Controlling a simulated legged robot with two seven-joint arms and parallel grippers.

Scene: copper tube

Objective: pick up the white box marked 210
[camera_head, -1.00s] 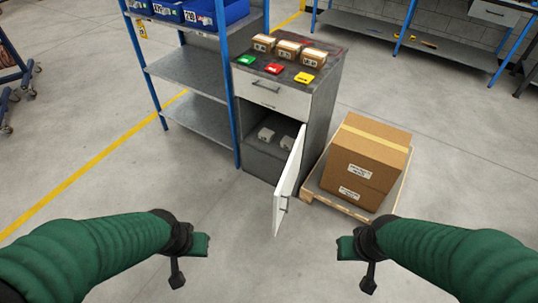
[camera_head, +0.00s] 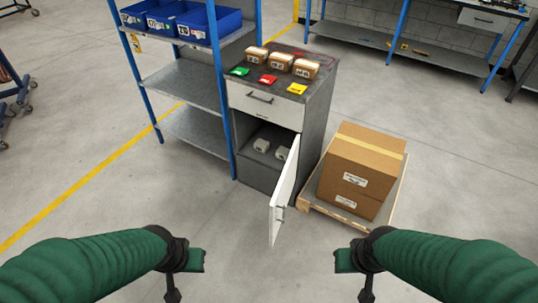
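The white cabinet door (camera_head: 285,195) stands swung open toward me. My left gripper (camera_head: 190,268) hangs in front, lower left, well short of the cabinet. My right gripper (camera_head: 352,268) is lower right, in front of the pallet. Both appear empty and touch nothing; their finger opening is unclear.
Labelled brown boxes (camera_head: 281,62) and green, red and yellow pieces (camera_head: 268,79) lie on the cabinet top. A blue-posted shelf (camera_head: 185,75) with blue bins stands left. A large carton (camera_head: 362,170) on a pallet (camera_head: 330,208) stands right of the door. The floor before me is clear.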

